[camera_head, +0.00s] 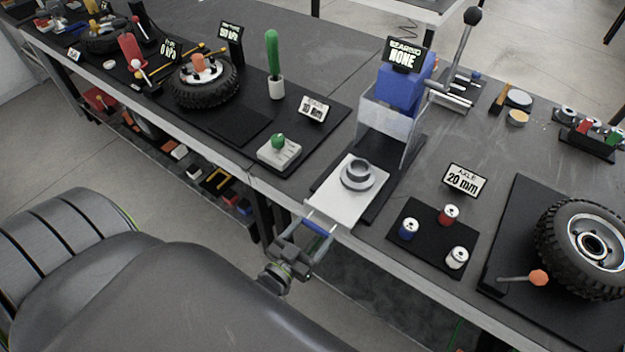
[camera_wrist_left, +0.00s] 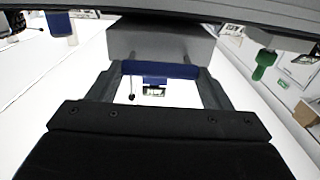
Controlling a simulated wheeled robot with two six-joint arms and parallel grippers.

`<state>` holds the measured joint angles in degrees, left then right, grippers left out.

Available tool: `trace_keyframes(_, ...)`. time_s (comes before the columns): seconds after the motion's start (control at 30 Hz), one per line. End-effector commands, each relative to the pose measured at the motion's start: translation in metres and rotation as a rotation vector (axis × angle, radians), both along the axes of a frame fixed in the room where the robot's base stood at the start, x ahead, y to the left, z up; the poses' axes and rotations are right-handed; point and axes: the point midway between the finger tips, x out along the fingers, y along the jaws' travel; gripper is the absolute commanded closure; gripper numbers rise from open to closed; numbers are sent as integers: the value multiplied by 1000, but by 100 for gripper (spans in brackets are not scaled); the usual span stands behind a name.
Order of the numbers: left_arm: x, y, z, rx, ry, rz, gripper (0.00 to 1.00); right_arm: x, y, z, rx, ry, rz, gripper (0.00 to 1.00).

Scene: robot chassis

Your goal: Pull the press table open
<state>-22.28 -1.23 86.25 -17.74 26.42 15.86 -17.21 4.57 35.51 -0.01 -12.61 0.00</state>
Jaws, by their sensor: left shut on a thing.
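The press table (camera_head: 345,198) is a light plate with a grey round ring seat (camera_head: 358,174) on it. It sticks out toward me from under the blue press (camera_head: 402,88) and its clear guard (camera_head: 385,125). A blue handle bar (camera_head: 319,228) runs along its front edge. My left gripper (camera_head: 308,240) is at the bench's front edge, shut on the blue handle. In the left wrist view the blue handle (camera_wrist_left: 160,70) lies between the two fingers. My right gripper is not in view.
A black mat with red, blue and white bearings (camera_head: 449,215) lies right of the press table. A green button box (camera_head: 279,151) stands to its left. A wheel (camera_head: 590,245) lies at the far right. Floor space is free before the bench.

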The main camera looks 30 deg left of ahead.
Motion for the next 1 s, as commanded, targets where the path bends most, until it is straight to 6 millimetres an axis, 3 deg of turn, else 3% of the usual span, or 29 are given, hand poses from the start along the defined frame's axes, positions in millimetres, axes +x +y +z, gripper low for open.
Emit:
trace_keyframes(0.1,0,0,-1,0,1,0,68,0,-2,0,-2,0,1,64)
trace_keyframes(0.13,0,0,-1,0,1,0,24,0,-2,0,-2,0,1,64)
trace_keyframes(0.27,0,0,-1,0,1,0,6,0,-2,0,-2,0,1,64)
trace_keyframes(0.77,-2,0,-1,0,1,0,5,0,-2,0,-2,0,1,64)
trace_keyframes(1.0,-34,1,-2,0,4,1,5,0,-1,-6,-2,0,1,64)
